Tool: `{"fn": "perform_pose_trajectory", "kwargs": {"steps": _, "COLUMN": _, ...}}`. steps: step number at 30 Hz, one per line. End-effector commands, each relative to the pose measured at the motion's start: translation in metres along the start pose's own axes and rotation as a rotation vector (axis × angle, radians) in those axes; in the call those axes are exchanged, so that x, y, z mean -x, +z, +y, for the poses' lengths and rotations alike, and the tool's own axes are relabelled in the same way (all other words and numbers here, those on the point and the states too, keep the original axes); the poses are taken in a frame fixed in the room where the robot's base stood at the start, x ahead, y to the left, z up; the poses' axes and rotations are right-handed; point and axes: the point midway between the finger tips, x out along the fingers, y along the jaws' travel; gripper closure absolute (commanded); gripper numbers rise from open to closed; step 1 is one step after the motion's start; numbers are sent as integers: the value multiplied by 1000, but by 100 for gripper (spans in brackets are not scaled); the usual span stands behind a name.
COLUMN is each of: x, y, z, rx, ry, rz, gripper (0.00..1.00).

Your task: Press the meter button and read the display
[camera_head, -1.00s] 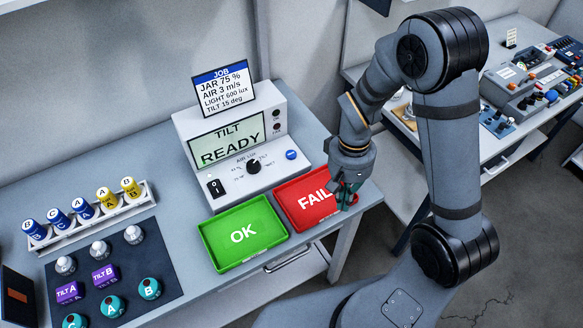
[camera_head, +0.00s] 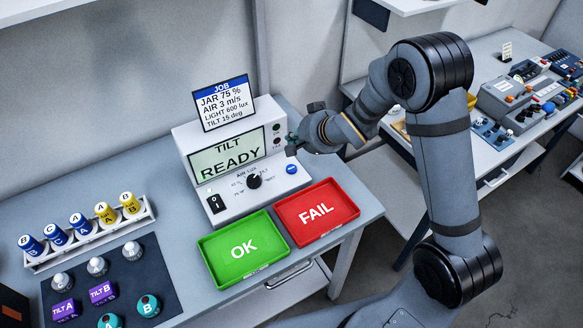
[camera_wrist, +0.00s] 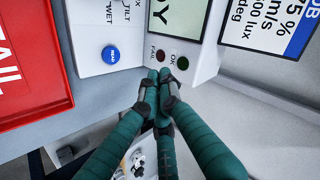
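The meter (camera_head: 184,145) is a white box on the bench with a pale green display (camera_head: 228,157) reading "TILT READY". A blue button (camera_head: 291,169) is on its lower right front; it also shows in the wrist view (camera_wrist: 110,54), labelled READ. A dial (camera_head: 253,181) and a black switch (camera_head: 216,204) sit left of the button. My gripper (camera_head: 292,146) is above the button by the meter's right side. In the wrist view its teal fingertips (camera_wrist: 158,84) are together and empty, near the FAIL and OK lamps. I cannot tell whether they touch the meter.
A green OK tray (camera_head: 232,278) and red FAIL tray (camera_head: 309,240) lie in front of the meter. A job card (camera_head: 223,103) stands on top, listing TILT 15 deg. A rack (camera_head: 146,209) of labelled bottles and a dark mat (camera_head: 166,279) with sensors are at left.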

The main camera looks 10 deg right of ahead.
Motion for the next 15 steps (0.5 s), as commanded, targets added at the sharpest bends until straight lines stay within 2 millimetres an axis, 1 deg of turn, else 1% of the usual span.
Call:
{"fn": "perform_pose_trajectory", "kwargs": {"steps": 8, "x": -1, "y": 1, "z": 1, "rx": 1, "ry": 1, "rz": 0, "gripper": 100}}
{"fn": "perform_pose_trajectory", "kwargs": {"steps": 15, "x": -12, "y": 9, "z": 10, "rx": 0, "ry": 3, "rz": -1, "gripper": 100}}
